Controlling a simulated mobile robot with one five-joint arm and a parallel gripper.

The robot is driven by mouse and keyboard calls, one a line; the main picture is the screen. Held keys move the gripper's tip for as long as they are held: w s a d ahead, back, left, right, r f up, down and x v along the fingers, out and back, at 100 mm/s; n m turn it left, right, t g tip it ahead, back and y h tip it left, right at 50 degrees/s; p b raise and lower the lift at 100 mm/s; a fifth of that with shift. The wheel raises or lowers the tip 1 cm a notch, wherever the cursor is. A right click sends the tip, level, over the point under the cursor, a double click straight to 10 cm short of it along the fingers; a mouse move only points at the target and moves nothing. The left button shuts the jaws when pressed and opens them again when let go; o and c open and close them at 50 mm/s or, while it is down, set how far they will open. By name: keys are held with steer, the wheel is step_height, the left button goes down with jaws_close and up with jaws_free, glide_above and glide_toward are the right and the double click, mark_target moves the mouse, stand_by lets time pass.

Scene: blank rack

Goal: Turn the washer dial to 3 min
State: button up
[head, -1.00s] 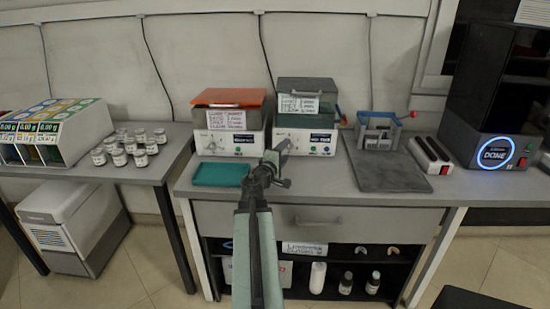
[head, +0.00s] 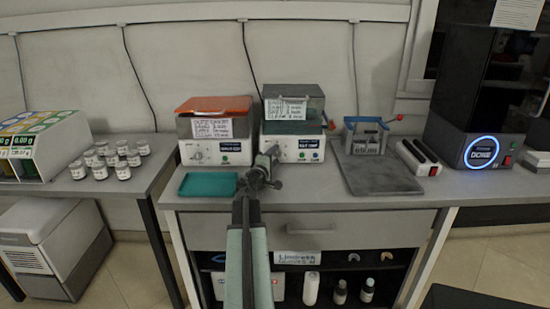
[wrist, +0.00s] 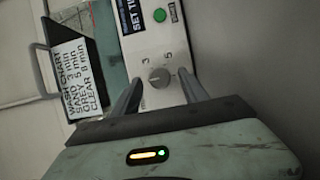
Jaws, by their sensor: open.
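The washer dial (wrist: 159,77), a round grey knob, sits on a white panel in the wrist view, with the marks 3, 5 and "min" around it. Which mark it points to is too small to tell. My gripper (wrist: 160,92) is open, its two dark fingers on either side of the dial's lower part; contact cannot be told. In the head view my gripper (head: 268,160) is in front of the left part of the right-hand machine (head: 308,143), which has a grey lid and teal tank. My gripper hides the dial there.
An orange-lidded machine (head: 213,150) with its own knob stands at left, close beside. A teal tray (head: 208,184) lies in front of it. A grey plate with a fixture (head: 365,140) and a dark machine reading DONE (head: 482,152) stand at right. A chart card (wrist: 78,75) hangs beside the panel.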

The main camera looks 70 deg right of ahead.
steer(key=shift+d, duration=0.15)
steer(key=shift+c, duration=0.3)
jaws_close()
steer(key=shift+r, duration=0.1)
steer(key=shift+r+m+y+p, duration=0.2)
steer(key=shift+m+y+p, duration=0.2)
steer(key=shift+m+p, duration=0.6)
steer(key=m+y+p, duration=0.1)
steer(key=m+p, duration=0.1)
steer(key=p, duration=0.1)
steer(key=shift+s+r+m+t, duration=0.1)
steer(key=shift+r+m+t, duration=0.05)
steer(key=shift+m+t, duration=0.2)
steer(key=shift+s+m+t+y+p, duration=0.1)
steer(key=shift+m+t+y+p, duration=0.5)
steer(key=shift+m+p, duration=0.6)
steer(key=shift+m+t+y+p, duration=0.35)
steer(key=shift+m+y+p, duration=0.2)
steer(key=shift+m, duration=0.5)
